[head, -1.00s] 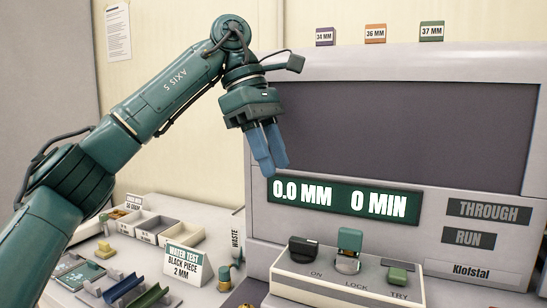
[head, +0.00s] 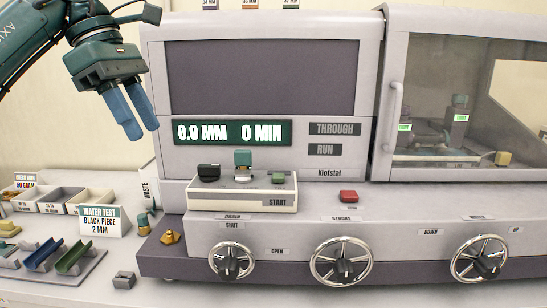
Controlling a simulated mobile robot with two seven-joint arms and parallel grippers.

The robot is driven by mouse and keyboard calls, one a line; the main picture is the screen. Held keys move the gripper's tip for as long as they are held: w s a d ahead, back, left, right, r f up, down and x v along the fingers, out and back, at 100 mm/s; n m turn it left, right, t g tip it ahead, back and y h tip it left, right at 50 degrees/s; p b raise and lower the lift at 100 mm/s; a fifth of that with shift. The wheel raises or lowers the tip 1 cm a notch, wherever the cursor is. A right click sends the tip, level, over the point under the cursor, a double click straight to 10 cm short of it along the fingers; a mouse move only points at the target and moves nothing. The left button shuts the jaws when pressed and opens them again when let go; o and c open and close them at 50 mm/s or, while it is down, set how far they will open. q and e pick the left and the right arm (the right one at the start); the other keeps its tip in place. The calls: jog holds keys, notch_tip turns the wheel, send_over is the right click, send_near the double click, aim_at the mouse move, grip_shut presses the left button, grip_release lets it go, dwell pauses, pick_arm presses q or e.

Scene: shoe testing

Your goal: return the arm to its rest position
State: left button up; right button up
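My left gripper (head: 142,129) hangs at the upper left of the head view, at the end of my green arm. Its two blue fingers point down and to the right, with a narrow gap between them and nothing held. It shows in front of the left edge of the grey test machine (head: 366,70), above the bench, and touches nothing that I can see. The upper part of my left arm is cut off by the picture's edge. My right arm and gripper are not in view.
The machine's display (head: 232,132) reads 0.0 MM and 0 MIN. A switch box (head: 243,199) and several handwheels (head: 341,260) stick out in front. Low at left are bins (head: 60,206), a water test card (head: 100,221) and a rack with coloured troughs (head: 60,272).

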pick_arm(q)
jog(key=s+a+f+n+t+h, duration=0.15)
jog(key=a+n, duration=0.25)
jog(key=a, duration=1.1)
jog(key=w+d+f+n+t+h, duration=0.2)
jog(key=d+f+n+h, duration=0.5)
jog(key=f, duration=0.5)
jog(key=w+d+f+n+t+h, duration=0.15)
jog(key=d+f+n+h, duration=0.3)
jog(key=d+f, duration=0.6)
jog(key=s+a+f+n+t+y, duration=0.1)
jog(key=s+a+f+n+y, duration=0.3)
jog(key=s+f+n, duration=0.5)
jog(key=s+a+f+n+t+y, duration=0.1)
jog(key=s+a+f+n+y, duration=0.1)
jog(key=s+f+n+y, duration=0.6)
jog(key=s+a+f+n+t+y, duration=0.2)
jog(key=s+a+f+n, duration=0.3)
jog(key=f+n, duration=0.75)
jog(key=d+r+n+t+p, duration=0.1)
jog(key=d+n+p, duration=0.2)
jog(key=d, duration=1)
jog(key=shift+w+d+n+t, duration=0.3)
jog(key=shift+d+n+t, duration=0.1)
jog(key=shift+n, duration=1.4)
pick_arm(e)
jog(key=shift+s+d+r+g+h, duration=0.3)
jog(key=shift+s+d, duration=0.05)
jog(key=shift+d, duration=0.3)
